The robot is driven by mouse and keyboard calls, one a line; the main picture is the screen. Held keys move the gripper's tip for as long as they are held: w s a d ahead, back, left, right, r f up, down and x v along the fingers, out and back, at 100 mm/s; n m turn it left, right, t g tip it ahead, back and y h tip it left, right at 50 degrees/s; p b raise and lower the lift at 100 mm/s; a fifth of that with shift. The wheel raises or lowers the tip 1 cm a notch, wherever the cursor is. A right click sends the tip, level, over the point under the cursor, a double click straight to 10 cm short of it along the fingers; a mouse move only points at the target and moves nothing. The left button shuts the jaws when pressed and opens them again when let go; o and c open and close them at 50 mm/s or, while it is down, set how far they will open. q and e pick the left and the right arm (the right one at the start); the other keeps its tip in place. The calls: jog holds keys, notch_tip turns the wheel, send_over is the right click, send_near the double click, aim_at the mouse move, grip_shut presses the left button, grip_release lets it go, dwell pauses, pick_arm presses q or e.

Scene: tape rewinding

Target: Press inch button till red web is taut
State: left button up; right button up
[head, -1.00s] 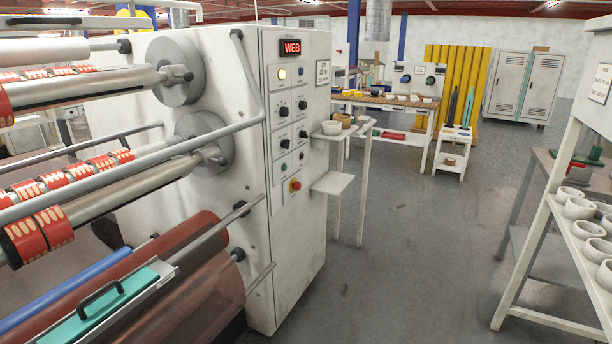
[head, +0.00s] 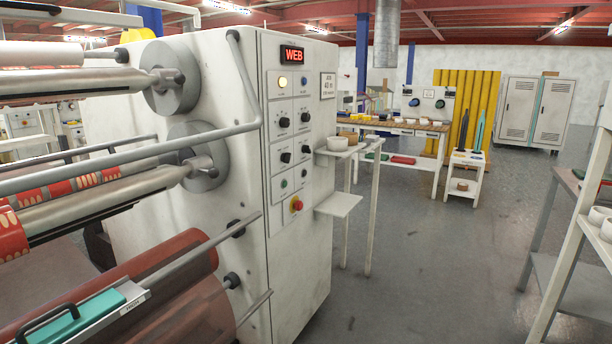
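A white machine cabinet (head: 180,110) stands left of centre with a control panel (head: 295,145) on its front. A red display (head: 293,54) at its top reads WEB. Red printed rolls (head: 95,180) sit on a shaft above. Neither gripper is in view.
Metal rails (head: 130,165) cross in front of the cabinet. A teal handled bar (head: 80,312) lies over the red roll. Small side shelves (head: 338,205) stand right of the panel. A white rack (head: 575,250) is at the right edge. The grey floor (head: 430,270) between is clear.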

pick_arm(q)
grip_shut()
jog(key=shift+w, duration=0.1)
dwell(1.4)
